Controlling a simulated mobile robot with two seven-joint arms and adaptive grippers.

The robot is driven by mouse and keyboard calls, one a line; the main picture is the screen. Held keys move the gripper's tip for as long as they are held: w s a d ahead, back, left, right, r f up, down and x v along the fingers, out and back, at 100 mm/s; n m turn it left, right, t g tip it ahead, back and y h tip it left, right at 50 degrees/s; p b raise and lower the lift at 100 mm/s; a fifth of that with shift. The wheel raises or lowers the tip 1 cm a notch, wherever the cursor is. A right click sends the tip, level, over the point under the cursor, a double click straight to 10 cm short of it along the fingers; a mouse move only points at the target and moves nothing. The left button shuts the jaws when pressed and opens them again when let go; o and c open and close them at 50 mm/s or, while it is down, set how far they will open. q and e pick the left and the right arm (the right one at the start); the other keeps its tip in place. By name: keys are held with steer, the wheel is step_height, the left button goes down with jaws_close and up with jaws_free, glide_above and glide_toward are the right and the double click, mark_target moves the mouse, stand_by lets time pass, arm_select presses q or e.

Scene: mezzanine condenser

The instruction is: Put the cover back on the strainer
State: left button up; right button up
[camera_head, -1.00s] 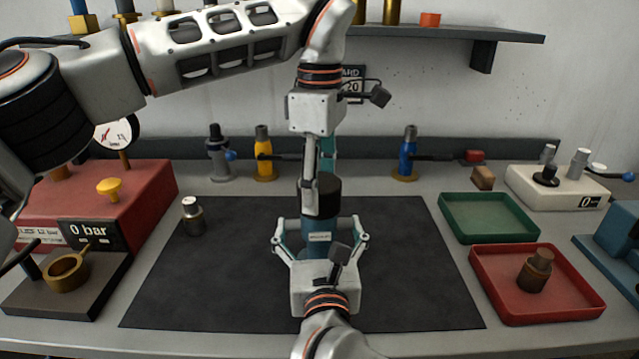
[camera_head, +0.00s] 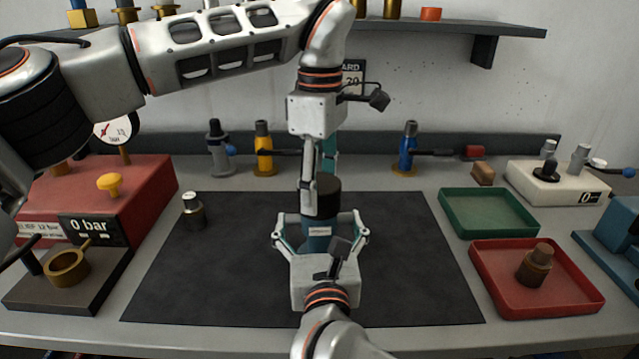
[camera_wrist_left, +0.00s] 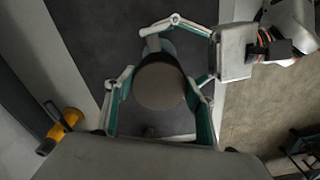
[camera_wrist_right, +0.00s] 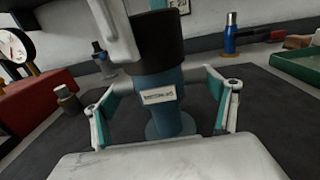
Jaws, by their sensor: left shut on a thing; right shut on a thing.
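The strainer (camera_head: 318,243) is a blue-teal body with a small white label, upright on the dark mat (camera_head: 230,285). Its round base shows in the right wrist view (camera_wrist_right: 170,122). The black cylindrical cover (camera_head: 328,196) is on top of the body, roughly in line with it, with no clear gap between them; I cannot tell whether it is fully seated. My left gripper (camera_head: 320,190) reaches down from above and is shut on the cover, whose round top fills the space between the fingers in the left wrist view (camera_wrist_left: 160,86). My right gripper (camera_head: 320,218) is shut around the strainer body from the front.
A small metal-capped fitting (camera_head: 193,211) stands on the mat's left. A red tray (camera_head: 490,298) with a brown fitting (camera_head: 535,265) and an empty green tray (camera_head: 487,213) are at right. A red gauge box (camera_head: 150,195) stands left. Yellow (camera_head: 263,152) and blue (camera_head: 408,150) valves stand behind.

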arm_select(q)
steer(key=m, duration=0.8)
steer(key=shift+m, duration=0.4)
steer(key=m, duration=0.6)
steer(key=shift+m, duration=0.4)
steer(key=shift+r, duration=0.1)
steer(key=o, duration=1.2)
steer(key=shift+r, duration=2.2)
steer(key=shift+a, duration=0.1)
